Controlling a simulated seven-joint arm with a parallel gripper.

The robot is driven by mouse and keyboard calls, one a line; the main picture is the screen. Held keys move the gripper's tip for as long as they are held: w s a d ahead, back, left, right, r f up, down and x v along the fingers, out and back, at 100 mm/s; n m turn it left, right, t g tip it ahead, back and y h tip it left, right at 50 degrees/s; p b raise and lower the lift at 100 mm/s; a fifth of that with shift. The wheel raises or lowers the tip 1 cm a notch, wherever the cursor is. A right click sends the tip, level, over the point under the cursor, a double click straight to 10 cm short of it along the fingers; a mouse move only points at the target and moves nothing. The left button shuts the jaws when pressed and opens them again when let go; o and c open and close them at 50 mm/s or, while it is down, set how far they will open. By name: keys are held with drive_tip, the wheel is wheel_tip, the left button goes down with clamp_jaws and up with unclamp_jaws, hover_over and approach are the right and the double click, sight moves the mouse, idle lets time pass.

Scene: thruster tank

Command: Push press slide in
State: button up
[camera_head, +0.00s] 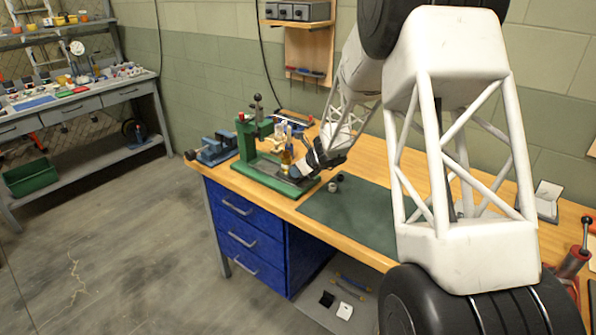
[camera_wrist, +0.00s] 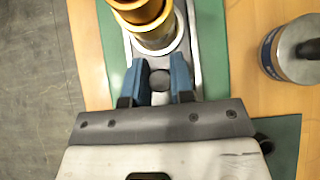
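The green press (camera_head: 246,140) stands at the left end of the workbench on a green base (camera_head: 262,177). In the wrist view its grey metal slide (camera_wrist: 194,50) runs up the picture in a track over the green base. A stack of brass-coloured round parts (camera_wrist: 148,22) sits on the slide, beyond my fingertips. My gripper (camera_wrist: 160,62) has blue fingers pointing toward the stack. A dark round knob (camera_wrist: 159,78) lies between them. The fingers stand apart; whether they clamp the knob is unclear. In the head view my gripper (camera_head: 296,174) is low at the press base, its fingertips hard to make out.
A blue vise (camera_head: 215,148) stands left of the press. A small grey cylindrical part (camera_head: 333,187) is near the green mat (camera_head: 350,212). A round container with a dark handle (camera_wrist: 295,50) stands right of the slide in the wrist view. Blue drawers (camera_head: 245,235) are below the bench top.

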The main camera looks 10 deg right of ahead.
sight(290, 156)
clamp_jaws()
drive_tip(key=w+a, duration=0.5)
drive_tip(key=w, duration=0.1)
drive_tip(key=shift+a, duration=0.4)
drive_tip(key=o, duration=0.6)
unclamp_jaws()
drive_tip(key=shift+c, duration=0.2)
drive_tip(key=shift+s, duration=0.1)
drive_tip(key=shift+r, duration=0.1)
drive_tip(key=shift+v, duration=3.85)
